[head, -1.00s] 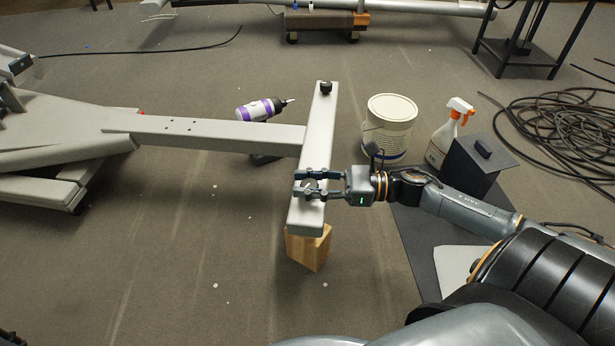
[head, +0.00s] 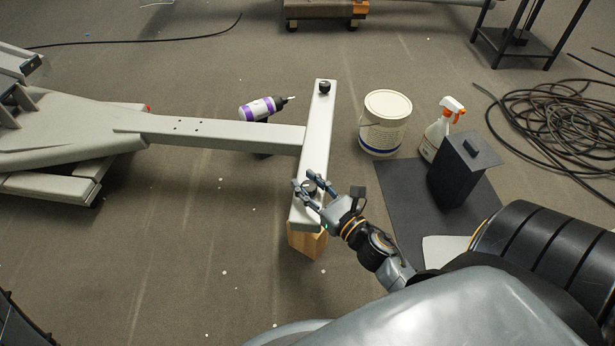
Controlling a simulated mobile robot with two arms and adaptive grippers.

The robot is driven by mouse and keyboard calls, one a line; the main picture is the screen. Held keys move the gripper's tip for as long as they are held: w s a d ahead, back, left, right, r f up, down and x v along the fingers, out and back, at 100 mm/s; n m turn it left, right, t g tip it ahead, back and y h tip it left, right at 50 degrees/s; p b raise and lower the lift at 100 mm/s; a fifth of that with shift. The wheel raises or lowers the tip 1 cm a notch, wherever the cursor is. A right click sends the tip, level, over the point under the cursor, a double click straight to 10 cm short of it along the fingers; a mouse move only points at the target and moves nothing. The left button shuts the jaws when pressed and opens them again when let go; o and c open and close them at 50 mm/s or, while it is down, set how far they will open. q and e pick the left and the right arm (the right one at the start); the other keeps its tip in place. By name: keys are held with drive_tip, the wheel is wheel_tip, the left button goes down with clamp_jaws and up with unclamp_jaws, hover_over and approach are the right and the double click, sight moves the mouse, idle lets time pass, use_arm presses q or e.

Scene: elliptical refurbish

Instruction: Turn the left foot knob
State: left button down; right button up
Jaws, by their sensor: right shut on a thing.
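A grey T-shaped elliptical frame lies across the floor, ending in a crossbar (head: 317,140). A black foot knob (head: 324,87) stands on the crossbar's far end. A second dark knob (head: 311,184) is at the near end, partly hidden by my gripper. My right gripper (head: 305,188) reaches in from the lower right, its two fingers shut on this near knob, one on each side. My left gripper is not in view.
A wooden block (head: 307,241) is under the crossbar's near end. A purple and white bottle-shaped item (head: 262,108) lies beyond the beam. Right of the crossbar are a white bucket (head: 384,125), a spray bottle (head: 438,130), a black box (head: 460,170) and coiled cable (head: 545,125).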

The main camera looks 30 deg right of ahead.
sight(308, 184)
drive_tip(key=shift+m+h, duration=0.6)
drive_tip(key=shift+h, duration=0.7)
drive_tip(key=o, duration=1.2)
drive_tip(key=shift+r, duration=0.1)
drive_tip(key=shift+r, duration=4.85)
